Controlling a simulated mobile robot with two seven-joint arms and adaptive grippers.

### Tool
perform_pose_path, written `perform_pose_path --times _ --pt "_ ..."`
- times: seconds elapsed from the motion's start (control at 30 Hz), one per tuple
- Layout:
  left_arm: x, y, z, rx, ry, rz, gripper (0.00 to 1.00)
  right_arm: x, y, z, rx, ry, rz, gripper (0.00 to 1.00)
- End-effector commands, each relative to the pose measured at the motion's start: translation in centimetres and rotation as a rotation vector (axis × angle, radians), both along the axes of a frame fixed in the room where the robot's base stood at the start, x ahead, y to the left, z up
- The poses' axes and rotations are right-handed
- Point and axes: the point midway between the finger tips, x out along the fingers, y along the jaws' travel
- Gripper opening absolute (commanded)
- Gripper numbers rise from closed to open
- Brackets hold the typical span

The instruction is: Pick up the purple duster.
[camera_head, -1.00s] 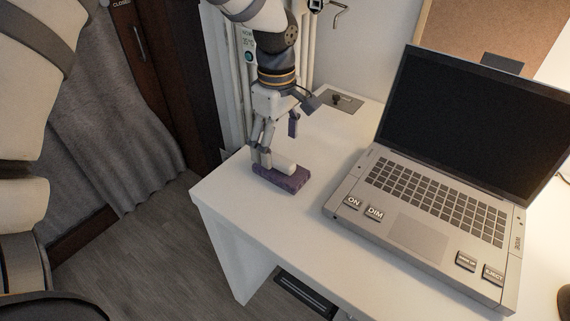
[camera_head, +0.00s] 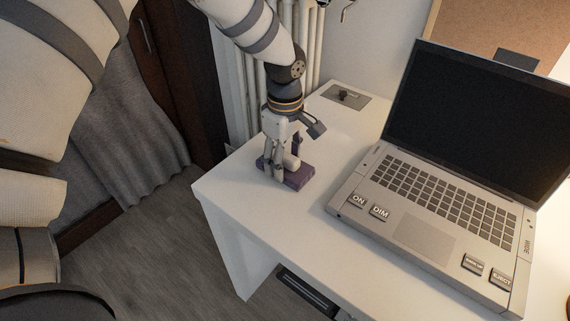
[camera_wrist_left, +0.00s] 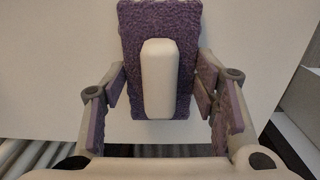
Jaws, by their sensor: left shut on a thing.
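The purple duster (camera_head: 300,179) is a fuzzy block with a white handle on top. I see no clear gap under the duster. My right gripper is not in view.
An open laptop (camera_head: 428,190) stands on the white desk (camera_head: 260,222) to the right of the duster. A dark fitting (camera_head: 344,96) is set in the desktop behind. Pipes and a wall rise behind the desk. The desk's left edge is close to the duster.

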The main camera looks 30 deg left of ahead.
Motion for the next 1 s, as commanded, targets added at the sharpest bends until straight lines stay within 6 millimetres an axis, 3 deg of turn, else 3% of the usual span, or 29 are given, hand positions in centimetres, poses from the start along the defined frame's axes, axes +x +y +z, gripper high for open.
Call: perform_pose_path --times 0.2,0.37,0.6,0.67,0.8,1.0 --pt "0.0 0.0 0.5 0.001 0.0 0.0 0.26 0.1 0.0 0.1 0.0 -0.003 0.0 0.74" --pt "0.1 0.0 3.5 0.001 -0.005 0.0 0.26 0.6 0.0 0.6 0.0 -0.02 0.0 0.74" --pt "-4.9 -3.0 10.9 0.004 -0.021 -0.003 0.26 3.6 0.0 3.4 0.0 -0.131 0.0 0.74" --pt "-6.7 -4.0 11.5 0.005 -0.018 -0.002 0.26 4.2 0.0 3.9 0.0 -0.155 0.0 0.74" --pt "-9.7 -5.9 12.0 0.003 0.0 -0.002 0.26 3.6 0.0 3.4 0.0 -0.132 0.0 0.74" --pt "-11.8 -7.2 12.8 0.001 0.003 0.0 0.26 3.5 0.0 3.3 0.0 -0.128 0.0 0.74"
